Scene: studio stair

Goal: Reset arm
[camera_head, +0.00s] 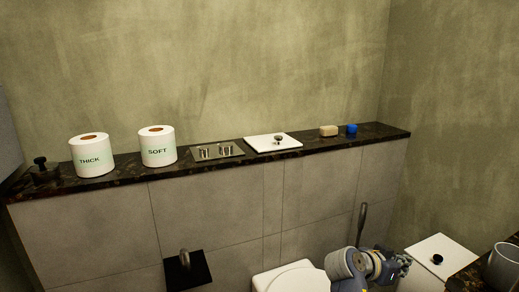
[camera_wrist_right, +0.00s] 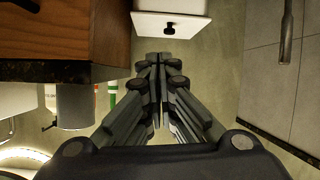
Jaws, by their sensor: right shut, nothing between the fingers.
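My right gripper (camera_head: 403,263) is at the lower right of the head view, beside a white-topped box (camera_head: 455,248) with a black knob. In the right wrist view its fingers (camera_wrist_right: 160,60) are together with nothing between them. The white box with its black knob (camera_wrist_right: 170,26) shows beyond the fingertips, apart from them. My left gripper is not in view.
A dark stone ledge (camera_head: 115,180) holds two toilet rolls, a metal plate, a white lid, soap and a blue item. A white toilet (camera_head: 292,279) is below. A grey cup (camera_head: 504,268) stands at right. A wooden panel (camera_wrist_right: 110,35) is left of my fingers in the wrist view.

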